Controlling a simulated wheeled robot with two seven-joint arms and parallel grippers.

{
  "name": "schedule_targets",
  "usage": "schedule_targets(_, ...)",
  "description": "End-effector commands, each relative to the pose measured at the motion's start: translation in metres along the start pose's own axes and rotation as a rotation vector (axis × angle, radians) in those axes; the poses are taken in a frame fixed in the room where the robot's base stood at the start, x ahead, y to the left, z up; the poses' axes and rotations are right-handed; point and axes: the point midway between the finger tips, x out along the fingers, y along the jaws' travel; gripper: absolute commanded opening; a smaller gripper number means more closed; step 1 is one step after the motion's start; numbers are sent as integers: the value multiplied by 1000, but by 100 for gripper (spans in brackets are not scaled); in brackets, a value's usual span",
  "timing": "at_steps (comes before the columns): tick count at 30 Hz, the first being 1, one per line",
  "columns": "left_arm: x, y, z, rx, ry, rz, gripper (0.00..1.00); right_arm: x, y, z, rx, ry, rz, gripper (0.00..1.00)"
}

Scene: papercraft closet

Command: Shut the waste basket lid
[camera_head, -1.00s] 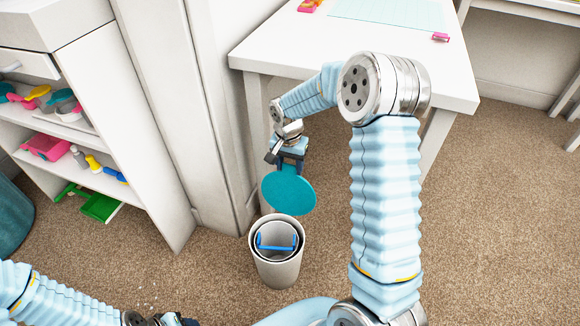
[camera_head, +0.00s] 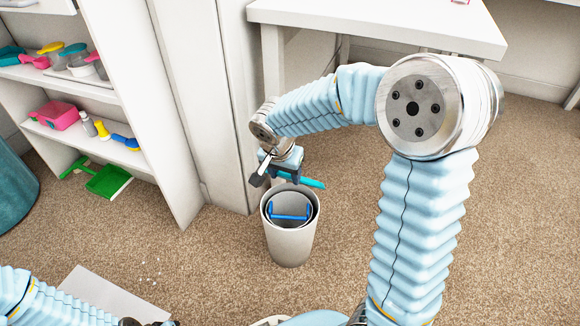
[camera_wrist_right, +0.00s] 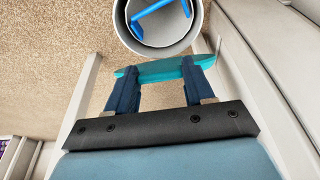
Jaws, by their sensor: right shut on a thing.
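The waste basket (camera_head: 290,245) is a pale grey, open-topped bin standing on the carpet, with a blue bar-shaped piece inside it. It also shows at the top of the right wrist view (camera_wrist_right: 165,51). The teal lid (camera_head: 313,183) shows nearly edge-on at the far side of the basket's rim; in the wrist view the lid (camera_wrist_right: 158,71) lies between my fingertips, just below the rim. My right gripper (camera_wrist_right: 160,74) is shut on the lid, its wrist hiding part of it in the head view. Only the tip of my left gripper (camera_head: 158,323) shows at the bottom edge.
A white table (camera_head: 385,28) stands behind my right arm. A white wall panel (camera_head: 190,100) is close behind the basket. Shelves (camera_head: 85,135) with cleaning items are at left, with a green dustpan (camera_head: 108,181) below. Carpet right of the basket is clear.

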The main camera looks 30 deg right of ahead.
Motion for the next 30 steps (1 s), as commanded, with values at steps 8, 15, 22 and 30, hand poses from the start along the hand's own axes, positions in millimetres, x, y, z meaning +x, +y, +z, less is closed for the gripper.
schedule_targets(8, 17, -6, -1, -1, 5, -1, 53, 10, 0, 21, -2, -4, 3, 0)
schedule_targets(15, 18, -7, -1, -1, 6, -1, 53, 10, 1, 24, 0, -5, 4, 0)
schedule_targets(22, 18, -7, -1, -1, 5, -1, 53, 10, 1, 24, 0, -5, 4, 0)
schedule_targets(30, 18, -7, -1, -1, 5, -1, 53, 10, 1, 23, 0, -3, 3, 79)
